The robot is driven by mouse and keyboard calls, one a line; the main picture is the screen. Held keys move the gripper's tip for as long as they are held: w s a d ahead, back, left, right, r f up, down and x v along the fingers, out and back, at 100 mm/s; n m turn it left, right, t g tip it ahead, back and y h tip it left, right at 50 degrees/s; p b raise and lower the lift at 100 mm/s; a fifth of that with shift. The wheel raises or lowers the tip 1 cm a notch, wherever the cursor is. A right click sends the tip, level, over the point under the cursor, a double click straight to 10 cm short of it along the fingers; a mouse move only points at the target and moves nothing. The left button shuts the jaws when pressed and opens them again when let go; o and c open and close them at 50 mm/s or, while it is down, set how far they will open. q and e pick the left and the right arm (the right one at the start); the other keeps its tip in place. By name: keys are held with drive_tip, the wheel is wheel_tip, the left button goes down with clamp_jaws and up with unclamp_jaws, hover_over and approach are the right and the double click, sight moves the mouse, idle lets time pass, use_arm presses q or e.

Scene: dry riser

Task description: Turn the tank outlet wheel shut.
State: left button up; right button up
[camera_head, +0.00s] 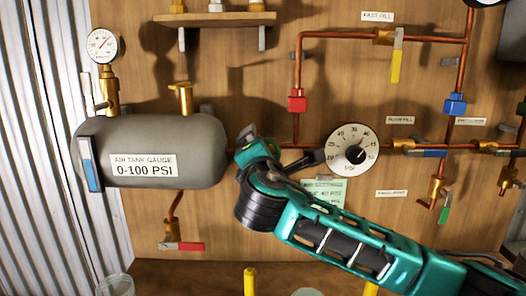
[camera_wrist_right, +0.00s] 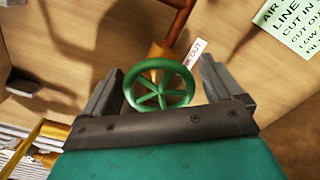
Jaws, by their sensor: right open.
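The green spoked outlet wheel (camera_wrist_right: 160,88) shows in the right wrist view, on a brass valve body (camera_wrist_right: 158,52) with a copper pipe above it. My right gripper (camera_wrist_right: 160,70) is open, with one grey finger on each side of the wheel. A small gap shows between the wheel rim and each finger; I cannot tell how far the fingers reach along it. In the head view my right gripper (camera_head: 264,150) is just right of the grey air tank (camera_head: 205,140), and my arm hides most of the wheel there. My left gripper is not in view.
A pressure gauge (camera_head: 102,45) stands above the tank. Copper pipes and several coloured-handle valves, including a yellow one (camera_head: 397,62), line the wooden panel.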

drive_tip(key=shift+c, duration=0.3)
drive_tip(key=c, duration=0.9)
drive_tip(key=shift+f+m, duration=0.1)
drive_tip(key=shift+m, duration=0.3)
drive_tip(key=m+b, duration=0.1)
drive_tip(key=m, duration=0.2)
drive_tip(key=shift+a, duration=0.1)
drive_tip(key=shift+m, duration=1.6)
drive_tip(key=o, duration=1)
drive_tip(key=shift+r, duration=0.2)
drive_tip(key=shift+c, duration=0.2)
